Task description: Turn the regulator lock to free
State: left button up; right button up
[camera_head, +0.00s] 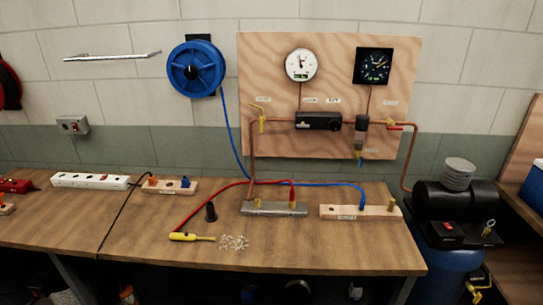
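A wooden panel (270,80) on the back wall carries the air fittings. A black block (318,121) sits in the copper line at the panel's middle, with small labels above it that are too small to read. Right of it is a dark upright unit (361,123) with a grey lower part, which looks like the regulator. I cannot make out the regulator lock or its setting. A white-faced gauge (300,65) and a black square gauge (374,66) are above. Yellow valve handles (262,124) are at the left, and a red-and-yellow one (394,126) is at the right. Neither gripper shows.
A wooden workbench (140,235) runs below the panel. On it are a power strip (90,181), a metal manifold (273,209), a wooden block (360,213), a yellow tool (190,237) and scattered small white pieces (234,242). A blue hose reel (195,68) hangs left; a compressor (455,200) stands right.

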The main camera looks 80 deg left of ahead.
aim_at(303, 124)
jog(key=u, duration=2.4)
